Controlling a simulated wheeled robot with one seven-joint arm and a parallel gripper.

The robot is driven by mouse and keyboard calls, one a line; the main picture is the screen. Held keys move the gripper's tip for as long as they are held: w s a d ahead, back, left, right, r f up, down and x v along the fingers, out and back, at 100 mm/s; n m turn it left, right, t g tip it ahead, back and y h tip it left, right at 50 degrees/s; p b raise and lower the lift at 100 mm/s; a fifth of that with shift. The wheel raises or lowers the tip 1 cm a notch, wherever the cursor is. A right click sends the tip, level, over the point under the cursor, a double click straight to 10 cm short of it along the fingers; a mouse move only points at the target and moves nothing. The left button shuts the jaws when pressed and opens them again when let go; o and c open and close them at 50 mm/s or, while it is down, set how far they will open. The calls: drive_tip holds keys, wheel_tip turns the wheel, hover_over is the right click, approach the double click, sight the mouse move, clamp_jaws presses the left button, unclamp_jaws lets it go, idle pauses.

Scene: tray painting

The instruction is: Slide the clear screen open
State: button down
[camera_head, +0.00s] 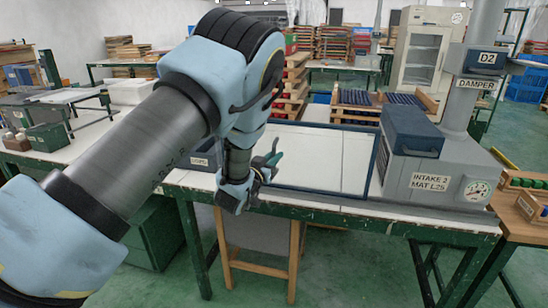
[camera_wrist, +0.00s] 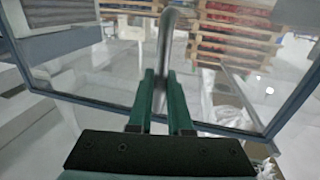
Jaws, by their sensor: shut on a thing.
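The clear screen (camera_head: 376,165) is a see-through pane in a dark blue frame, standing upright on the white worktop left of the intake box. In the wrist view its grey-blue frame (camera_wrist: 222,129) runs across the picture below the pane. My gripper (camera_head: 272,158) is at the left end of the screen in the head view. In the wrist view the green fingers (camera_wrist: 161,88) are shut on a grey upright bar handle (camera_wrist: 166,40) in front of the pane. My wrist hides part of the screen's left side in the head view.
The grey intake box (camera_head: 440,165), with a blue unit (camera_head: 411,133) on top and a gauge, stands right of the screen. A wooden stool (camera_head: 262,240) is under the green-edged table. Pallets (camera_head: 292,85) are stacked behind.

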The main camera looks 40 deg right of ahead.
drive_tip(key=s+d+b, duration=0.6)
drive_tip(key=s+d, duration=0.2)
drive_tip(key=s, duration=0.5)
drive_tip(key=s+d+b, duration=0.6)
drive_tip(key=s+d, duration=0.3)
drive_tip(key=s, duration=0.5)
drive_tip(key=shift+d, duration=0.2)
drive_tip(key=shift+s, duration=0.1)
drive_tip(key=c, duration=0.8)
unclamp_jaws()
drive_tip(key=shift+c, duration=0.2)
drive_tip(key=b+v, duration=0.2)
drive_tip(key=v, duration=0.8)
drive_tip(key=shift+s+a, duration=0.15)
drive_tip(key=shift+a, duration=0.25)
